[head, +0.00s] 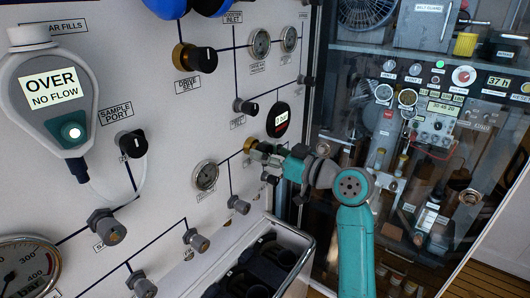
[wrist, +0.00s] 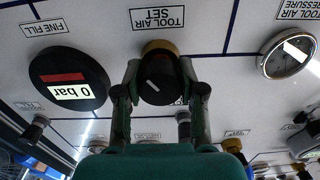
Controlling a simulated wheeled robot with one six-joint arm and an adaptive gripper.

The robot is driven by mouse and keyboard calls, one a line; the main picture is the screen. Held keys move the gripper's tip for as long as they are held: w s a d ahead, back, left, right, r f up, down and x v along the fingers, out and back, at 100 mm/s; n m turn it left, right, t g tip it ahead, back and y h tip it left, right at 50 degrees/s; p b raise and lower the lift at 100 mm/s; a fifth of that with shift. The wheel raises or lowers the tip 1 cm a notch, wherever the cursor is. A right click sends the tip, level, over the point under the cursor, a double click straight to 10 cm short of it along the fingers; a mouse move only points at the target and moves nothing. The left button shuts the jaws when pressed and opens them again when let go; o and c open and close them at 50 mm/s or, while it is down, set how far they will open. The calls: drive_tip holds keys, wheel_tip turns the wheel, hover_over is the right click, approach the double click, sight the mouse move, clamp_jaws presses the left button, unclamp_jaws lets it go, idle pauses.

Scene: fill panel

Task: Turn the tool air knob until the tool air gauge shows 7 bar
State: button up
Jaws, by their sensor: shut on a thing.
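The tool air knob (wrist: 160,82) is a black knob with a pointer mark on a brass collar, under an upside-down "TOOL AIR SET" label in the wrist view. My gripper (wrist: 160,91) has a finger on each side of it and is shut on it. In the head view my gripper (head: 258,150) reaches the panel there and hides most of the knob; brass shows at its tip. The tool air gauge (wrist: 287,54) is a round dial right of the knob in the wrist view. It also shows left of my gripper in the head view (head: 205,176). Its reading is too small to tell.
A black round "FINE FILL" display (wrist: 68,78) reading "0 bar" is close beside the knob. Other knobs and fittings stick out from the panel, including the drive set knob (head: 195,58). A rail-edged bin (head: 292,231) lies below my gripper. A glass-fronted cabinet stands right.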

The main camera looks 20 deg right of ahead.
drive_tip(key=shift+m, duration=2.3)
drive_tip(key=o, duration=1.2)
drive_tip(key=shift+c, duration=0.2)
drive_tip(key=v, duration=1.2)
